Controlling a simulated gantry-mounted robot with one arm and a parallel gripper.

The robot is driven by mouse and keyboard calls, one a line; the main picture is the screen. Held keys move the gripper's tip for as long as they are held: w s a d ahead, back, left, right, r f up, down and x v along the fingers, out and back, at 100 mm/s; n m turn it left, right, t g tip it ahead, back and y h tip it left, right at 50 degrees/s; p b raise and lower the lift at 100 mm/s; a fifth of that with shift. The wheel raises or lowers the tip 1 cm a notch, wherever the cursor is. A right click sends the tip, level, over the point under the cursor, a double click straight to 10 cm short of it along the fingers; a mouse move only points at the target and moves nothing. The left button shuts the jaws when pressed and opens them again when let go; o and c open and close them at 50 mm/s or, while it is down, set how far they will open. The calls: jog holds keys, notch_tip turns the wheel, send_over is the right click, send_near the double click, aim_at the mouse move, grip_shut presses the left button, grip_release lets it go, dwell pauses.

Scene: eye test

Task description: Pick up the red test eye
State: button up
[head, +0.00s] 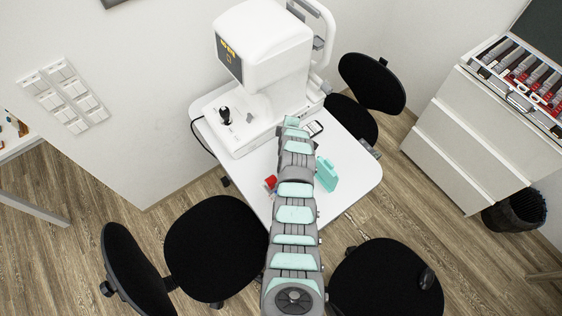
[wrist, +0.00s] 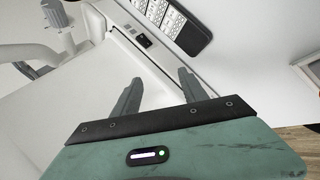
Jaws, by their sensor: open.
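A small red thing (head: 270,182), likely the red test eye, shows on the white table just left of my arm in the head view. It is small there, and its right side is close to or partly behind the arm. I do not see it in the wrist view. My gripper (wrist: 160,76) is open in the wrist view, its two grey fingers apart with nothing between them. My arm hides much of the table's middle in the head view, and I cannot make out the fingers there. A teal piece (head: 327,174) shows right of the arm; I cannot tell whether it belongs to my gripper.
A white eye-testing machine (head: 262,45) with a joystick stands at the back of the white table (head: 352,190). Black chairs (head: 215,245) surround the table. A drawer cabinet (head: 465,135) with an open lens case stands at the right. The table's right front corner is clear.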

jog(key=s+a+f+n+g+y+b, duration=0.1)
jog(key=s+n+g, duration=0.3)
jog(key=g, duration=0.1)
jog(key=n+g+y+b, duration=0.1)
jog(key=n+g+y, duration=0.1)
jog(key=n+g, duration=0.35)
send_near(272, 178)
jog(key=shift+m, duration=0.25)
jog(key=b+x, duration=0.3)
jog(key=x, duration=0.6)
jog(key=shift+d, duration=0.15)
jog(key=shift+s+f+b, duration=0.1)
jog(key=shift+f+b, duration=0.25)
jog(key=shift+b, duration=0.1)
jog(key=shift+c, duration=0.4)
jog(key=c, duration=0.9)
jog(key=shift+r, duration=0.15)
jog(key=shift+r+p, duration=1.2)
jog(key=shift+r, duration=0.7)
